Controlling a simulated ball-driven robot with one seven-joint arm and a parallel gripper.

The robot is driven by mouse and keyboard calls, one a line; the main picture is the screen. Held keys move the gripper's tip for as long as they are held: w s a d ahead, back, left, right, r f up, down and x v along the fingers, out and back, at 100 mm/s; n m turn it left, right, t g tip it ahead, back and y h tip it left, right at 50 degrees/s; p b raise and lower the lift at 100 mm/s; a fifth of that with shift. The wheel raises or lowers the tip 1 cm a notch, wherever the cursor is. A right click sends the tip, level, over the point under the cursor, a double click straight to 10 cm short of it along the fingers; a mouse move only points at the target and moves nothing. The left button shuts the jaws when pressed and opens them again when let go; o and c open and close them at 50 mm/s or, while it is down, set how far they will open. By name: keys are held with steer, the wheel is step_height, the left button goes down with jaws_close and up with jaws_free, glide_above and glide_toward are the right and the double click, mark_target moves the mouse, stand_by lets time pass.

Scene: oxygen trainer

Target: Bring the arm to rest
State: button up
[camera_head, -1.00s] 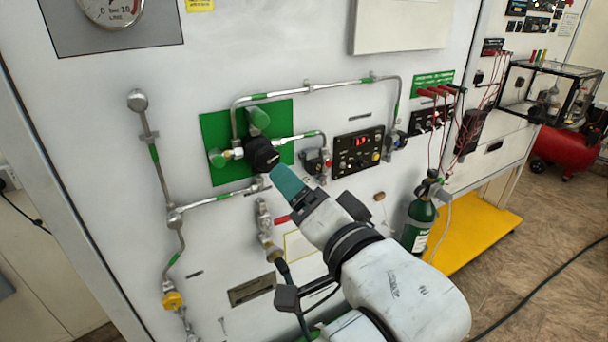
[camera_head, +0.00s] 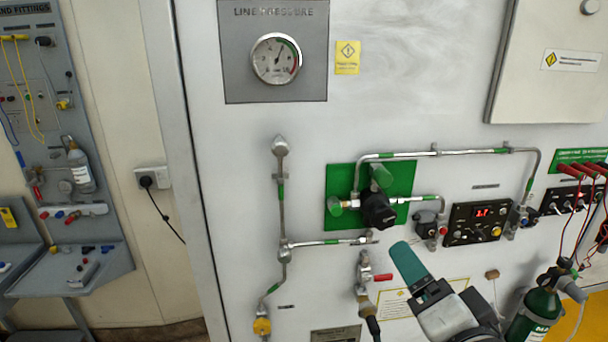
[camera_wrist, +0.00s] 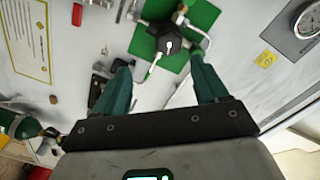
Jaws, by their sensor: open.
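My gripper (camera_head: 409,265) has teal fingers and shows in the head view at the lower middle, below and right of the black knob (camera_head: 378,209) on the green plate (camera_head: 341,180). In the wrist view my gripper (camera_wrist: 160,82) is open and its two fingers stand apart with nothing between them. The black knob (camera_wrist: 169,45) lies beyond the fingertips there, apart from them. Most of my arm is out of the head view, below its lower edge.
Pipes with green bands (camera_head: 281,215) run over the panel around the green plate. A line pressure gauge (camera_head: 276,59) is at the upper left. A control box with a red display (camera_head: 477,222) and a green cylinder (camera_head: 535,314) are at the right. A workbench (camera_head: 75,260) stands far left.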

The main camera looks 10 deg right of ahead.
steer(key=s+d+f+n+g+h+b, duration=0.1)
steer(key=d+f+n+g, duration=0.1)
steer(key=f, duration=0.5)
steer(key=s+d+f+n+g+b, duration=0.1)
steer(key=d+f+g, duration=0.15)
steer(key=f, duration=0.55)
steer(key=s+d+f+n+g+b, duration=0.2)
steer(key=s+f+n+g, duration=0.5)
steer(key=s+f, duration=1.6)
step_height(320, 180, down, 4)
steer(key=d+g, duration=0.1)
steer(key=g, duration=0.4)
steer(key=shift+s+r+y+b, duration=0.15)
steer(key=shift+s+y+b, duration=0.05)
steer(key=shift+y+b, duration=0.2)
